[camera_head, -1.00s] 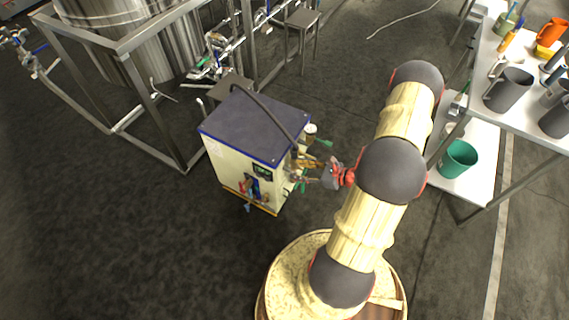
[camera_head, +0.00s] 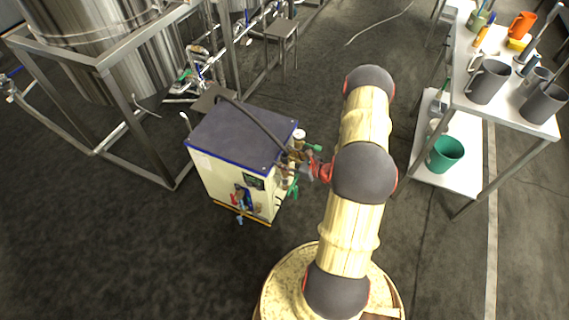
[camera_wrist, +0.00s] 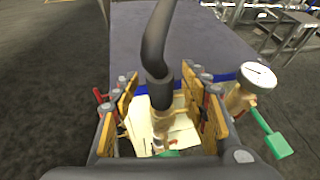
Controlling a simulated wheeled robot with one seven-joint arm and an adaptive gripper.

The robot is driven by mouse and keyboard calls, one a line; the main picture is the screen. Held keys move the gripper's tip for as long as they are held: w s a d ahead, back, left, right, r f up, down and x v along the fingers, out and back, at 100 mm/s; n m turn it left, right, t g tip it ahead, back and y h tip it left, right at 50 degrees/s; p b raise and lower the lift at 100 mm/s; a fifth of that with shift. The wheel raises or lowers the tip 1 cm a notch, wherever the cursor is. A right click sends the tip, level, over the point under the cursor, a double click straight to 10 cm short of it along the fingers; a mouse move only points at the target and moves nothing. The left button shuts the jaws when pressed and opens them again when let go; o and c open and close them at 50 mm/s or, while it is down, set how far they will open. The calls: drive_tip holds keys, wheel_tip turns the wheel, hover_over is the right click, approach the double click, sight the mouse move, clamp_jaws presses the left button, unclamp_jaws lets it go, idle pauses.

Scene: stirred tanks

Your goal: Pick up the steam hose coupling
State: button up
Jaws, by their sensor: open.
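The steam hose coupling (camera_wrist: 164,122) is a brass-coloured fitting at the lower end of a thick black hose (camera_wrist: 158,50). In the wrist view it sits between the two spread fingers of my gripper (camera_wrist: 165,112), which is open. I cannot tell whether either finger touches it. In the head view my gripper (camera_head: 306,171) is at the right side of the cream steam unit with a dark top (camera_head: 232,135), and the black hose (camera_head: 255,122) arches over that top. The coupling itself is hard to make out in the head view.
A pressure gauge (camera_wrist: 258,75) and a green-handled valve (camera_wrist: 272,135) stand close right of my gripper. Steel tank framing (camera_head: 135,130) is at left. A table with grey jugs (camera_head: 487,82) and a green bucket (camera_head: 445,154) are at right. Dark floor is open in front.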

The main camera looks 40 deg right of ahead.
drive_tip(key=shift+w, duration=0.15)
drive_tip(key=shift+c, duration=1.1)
clamp_jaws()
